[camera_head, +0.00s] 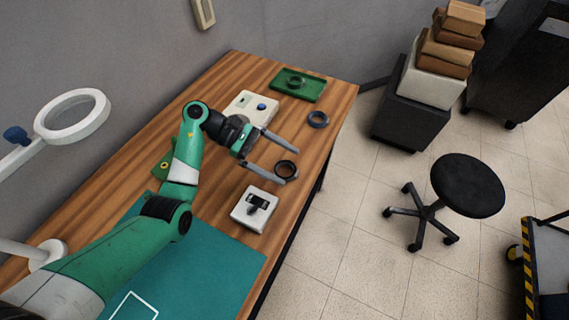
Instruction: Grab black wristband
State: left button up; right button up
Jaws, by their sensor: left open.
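A black ring-shaped band (278,165) lies on the wooden table (222,172) near its right edge. My left gripper (293,166) is open, with one long grey finger on the far side of this band and the other on its near side. The band shows between the fingertips; I cannot tell whether either finger touches it. A second dark, blue-grey ring (311,120) lies farther back on the table, apart from the gripper. My right gripper is out of view.
A green tray (315,93) holding a green ring stands at the back. A white box with a blue knob (244,101) is behind the gripper. A white device (246,217) stands in front, near a teal mat (205,265). A magnifier lamp (98,109) is at left.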

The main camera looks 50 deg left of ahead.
aim_at(280, 172)
pick_arm(q)
jog(key=s+a+f+n, duration=0.1)
jog(key=a, duration=0.2)
jog(key=s+a+f+n+t+y, duration=0.1)
jog(key=s+a, duration=0.1)
jog(key=a, duration=0.2)
jog(key=s+a+f+n+t+y, duration=0.1)
jog(key=s+a+f+n, duration=0.1)
jog(key=a, duration=0.2)
jog(key=shift+w+t, duration=0.2)
jog(key=shift+t, duration=0.1)
jog(key=b+x, duration=0.1)
jog(key=x, duration=0.5)
jog(key=shift+w+d, duration=0.15)
jog(key=b+x, duration=0.1)
jog(key=x, duration=0.4)
jog(key=shift+f+b, duration=0.25)
jog(key=shift+b, duration=0.1)
jog(key=c, duration=1.2)
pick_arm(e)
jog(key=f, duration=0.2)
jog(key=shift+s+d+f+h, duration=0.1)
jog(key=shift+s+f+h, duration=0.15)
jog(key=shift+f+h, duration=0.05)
pick_arm(q)
jog(key=shift+o, duration=0.2)
jog(key=shift+r, duration=0.1)
